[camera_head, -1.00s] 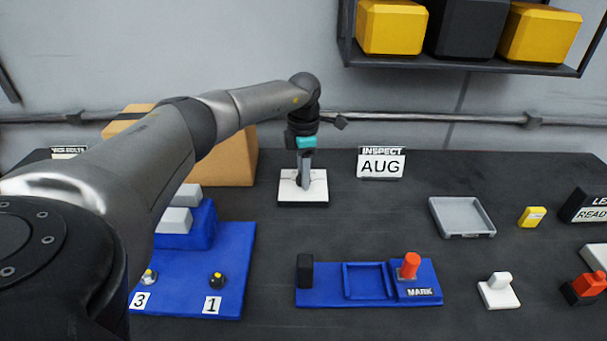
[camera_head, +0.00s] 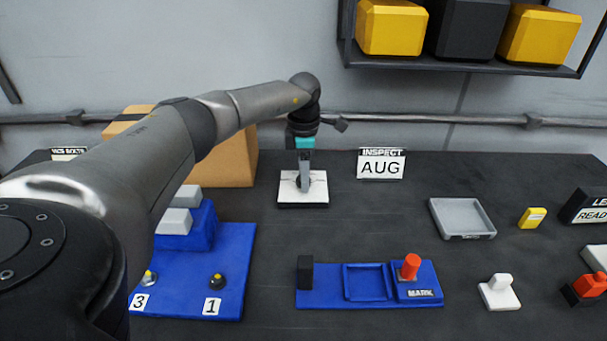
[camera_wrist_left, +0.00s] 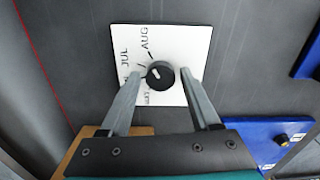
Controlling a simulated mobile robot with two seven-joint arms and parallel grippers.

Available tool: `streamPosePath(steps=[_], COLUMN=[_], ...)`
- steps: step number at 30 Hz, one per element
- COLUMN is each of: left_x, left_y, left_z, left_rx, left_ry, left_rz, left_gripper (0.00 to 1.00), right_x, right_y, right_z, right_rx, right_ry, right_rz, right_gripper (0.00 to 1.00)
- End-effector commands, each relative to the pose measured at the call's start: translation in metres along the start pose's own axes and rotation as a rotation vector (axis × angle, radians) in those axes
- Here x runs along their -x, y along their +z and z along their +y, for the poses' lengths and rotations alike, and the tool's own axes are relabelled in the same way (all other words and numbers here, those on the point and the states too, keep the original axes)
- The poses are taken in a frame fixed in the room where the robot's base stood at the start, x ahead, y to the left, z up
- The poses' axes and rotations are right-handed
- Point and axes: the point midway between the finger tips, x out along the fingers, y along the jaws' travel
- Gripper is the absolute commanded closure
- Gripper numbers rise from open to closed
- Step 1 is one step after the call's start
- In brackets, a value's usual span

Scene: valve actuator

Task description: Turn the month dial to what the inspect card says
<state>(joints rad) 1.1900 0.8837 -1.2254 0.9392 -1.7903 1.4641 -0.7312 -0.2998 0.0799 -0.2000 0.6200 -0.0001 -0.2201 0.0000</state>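The inspect card (camera_head: 381,164) stands at the back of the table and reads AUG. The month dial is a white plate (camera_head: 316,196) with a black knob (camera_wrist_left: 160,74). In the left wrist view the plate (camera_wrist_left: 195,38) shows AUG and JUL, plus smaller labels partly hidden by a finger. The knob's white mark sits on its left side, toward the labels below AUG; the exact month is hard to read. My left gripper (camera_wrist_left: 162,73) points down over the plate, open, one finger either side of the knob with small gaps. It also shows in the head view (camera_head: 305,185). My right gripper is out of view.
A blue board (camera_head: 235,265) with knobs marked 3 and 1 lies front left. A blue MARK fixture (camera_head: 335,290) with a red handle is front centre. A cardboard box (camera_head: 235,165) stands behind my left arm. A grey tray (camera_head: 462,217) is at the right.

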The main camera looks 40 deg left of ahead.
Motion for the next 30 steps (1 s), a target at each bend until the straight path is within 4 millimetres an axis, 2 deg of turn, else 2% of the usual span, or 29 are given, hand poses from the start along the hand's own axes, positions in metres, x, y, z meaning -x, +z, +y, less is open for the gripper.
streamPosePath(steps=[3,10,14,17,24,30], left_x=[-0.001,0.0,0.009,0.025,0.084,0.125], left_y=[0.0,0.0,0.0,0.0,0.001,0.0], left_z=[0.0,0.0,0.0,0.0,0.001,0.0], left_rx=[0.001,0.002,0.002,0.002,0.001,0.001], left_ry=[-0.001,-0.002,0.0,0.001,0.003,0.001], left_rz=[0.001,0.001,-0.001,-0.002,-0.004,-0.001], left_gripper=[0.25,0.25,0.25,0.25,0.25,0.25], right_x=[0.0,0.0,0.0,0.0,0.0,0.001], right_y=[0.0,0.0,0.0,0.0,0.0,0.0], right_z=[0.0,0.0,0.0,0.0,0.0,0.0], right_rx=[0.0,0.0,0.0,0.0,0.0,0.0], right_ry=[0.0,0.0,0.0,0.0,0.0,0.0], right_rz=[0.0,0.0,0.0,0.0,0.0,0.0], right_gripper=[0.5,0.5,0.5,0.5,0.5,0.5])
